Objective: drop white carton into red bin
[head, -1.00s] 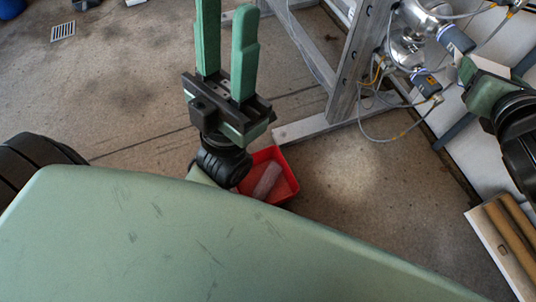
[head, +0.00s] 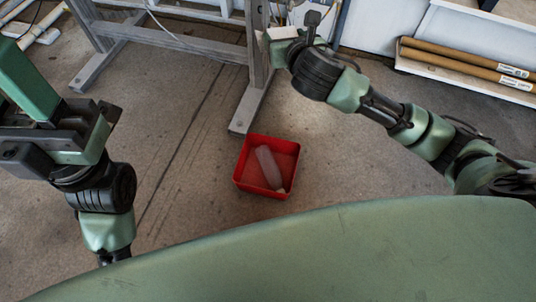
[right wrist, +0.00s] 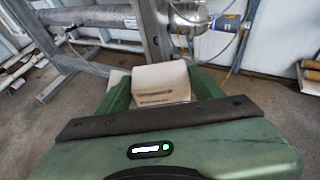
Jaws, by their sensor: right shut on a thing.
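The white carton (head: 279,34) is between the fingers of my right gripper (head: 284,42), at the top of the head view. In the right wrist view the carton (right wrist: 160,84) sits between both green fingers, with its printed face showing. The red bin (head: 238,178) stands on the floor below the carton in the head view, clear of the gripper. A pale pinkish bottle-like thing (head: 268,166) lies in it. My left gripper (head: 22,78) is at the left edge, holding nothing visible; one finger shows and the other is cut off.
A grey metal frame leg (head: 250,95) with a foot stands just behind the bin. Long brown cardboard tubes (head: 465,65) lie on a pale board at the upper right. The concrete floor around the bin's front and sides is open.

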